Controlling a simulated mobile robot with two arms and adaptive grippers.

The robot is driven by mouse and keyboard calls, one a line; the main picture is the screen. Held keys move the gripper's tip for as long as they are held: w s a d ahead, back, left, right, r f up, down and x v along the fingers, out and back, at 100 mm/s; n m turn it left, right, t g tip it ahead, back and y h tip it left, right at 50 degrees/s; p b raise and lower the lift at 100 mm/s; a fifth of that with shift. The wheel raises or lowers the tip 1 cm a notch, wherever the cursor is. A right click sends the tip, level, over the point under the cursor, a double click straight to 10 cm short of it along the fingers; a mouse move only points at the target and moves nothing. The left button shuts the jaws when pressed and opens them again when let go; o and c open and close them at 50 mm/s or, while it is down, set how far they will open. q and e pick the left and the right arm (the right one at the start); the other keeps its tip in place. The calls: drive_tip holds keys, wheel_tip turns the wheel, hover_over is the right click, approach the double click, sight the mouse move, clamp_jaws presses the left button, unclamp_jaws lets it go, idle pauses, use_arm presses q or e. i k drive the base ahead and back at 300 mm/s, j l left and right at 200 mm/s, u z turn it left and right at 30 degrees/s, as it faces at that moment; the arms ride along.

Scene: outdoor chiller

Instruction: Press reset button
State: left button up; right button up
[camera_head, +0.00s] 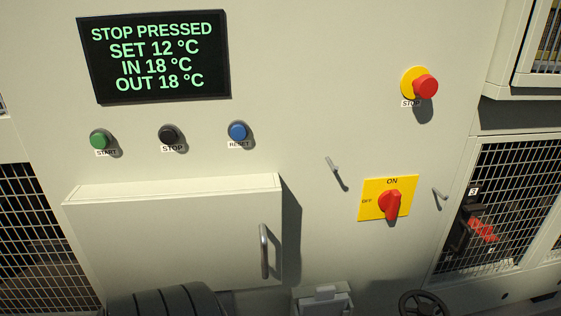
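The blue reset button (237,131) sits on the pale chiller panel with a RESET label under it. It is the rightmost of a row with the green start button (100,139) and the black stop button (168,134). The display (155,56) above reads STOP PRESSED, SET 12 °C, IN 18 °C, OUT 18 °C. Neither of my grippers shows in the head view, and nothing covers the reset button.
A red stop knob (425,86) on a yellow base and a red rotary switch (391,205) pointing toward ON are on the right. A box door (170,235) with a metal handle (264,250) protrudes below the buttons. Mesh panels (512,200) flank the panel.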

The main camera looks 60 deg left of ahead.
sight(237, 131)
drive_tip(key=u, duration=2.15)
